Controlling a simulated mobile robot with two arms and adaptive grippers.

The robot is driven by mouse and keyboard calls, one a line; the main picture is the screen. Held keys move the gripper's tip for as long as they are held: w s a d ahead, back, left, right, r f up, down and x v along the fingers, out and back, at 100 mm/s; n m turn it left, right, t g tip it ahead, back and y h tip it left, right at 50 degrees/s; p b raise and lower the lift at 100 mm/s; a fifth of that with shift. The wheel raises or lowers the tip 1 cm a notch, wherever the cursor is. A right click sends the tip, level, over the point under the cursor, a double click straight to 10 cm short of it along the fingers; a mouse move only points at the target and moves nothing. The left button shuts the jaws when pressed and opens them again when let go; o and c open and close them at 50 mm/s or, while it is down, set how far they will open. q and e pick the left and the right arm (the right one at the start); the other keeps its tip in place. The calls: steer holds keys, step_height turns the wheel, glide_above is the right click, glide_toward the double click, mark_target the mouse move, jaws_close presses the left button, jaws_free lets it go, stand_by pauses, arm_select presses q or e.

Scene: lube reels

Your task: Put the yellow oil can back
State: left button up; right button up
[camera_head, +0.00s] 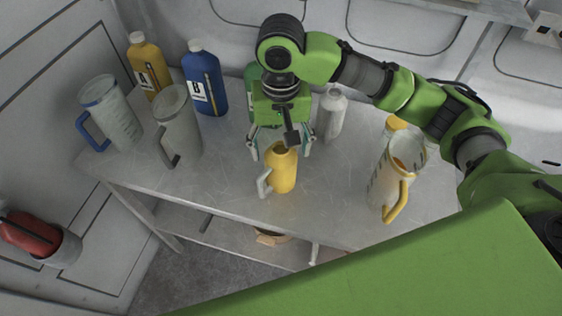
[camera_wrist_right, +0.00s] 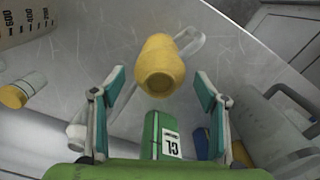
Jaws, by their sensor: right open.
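The yellow oil can (camera_head: 284,178), with an open top and a pale handle, stands on the metal table near its front edge. It also shows in the right wrist view (camera_wrist_right: 162,60), just ahead of and between the fingers. My right gripper (camera_head: 281,147) is open above and behind the can, with one finger to each side. In the wrist view my right gripper (camera_wrist_right: 160,88) has a gap between both fingertips and the can, and holds nothing. My left gripper is not in view.
On the metal table (camera_head: 235,190), a yellow bottle (camera_head: 149,68), blue bottle (camera_head: 205,82) and two grey jugs stand left. A green bottle (camera_wrist_right: 168,136) and white bottle (camera_head: 332,115) stand behind the can. A clear jug (camera_head: 392,180) with yellow handle is right.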

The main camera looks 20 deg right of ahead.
steer(key=shift+r, duration=2.1)
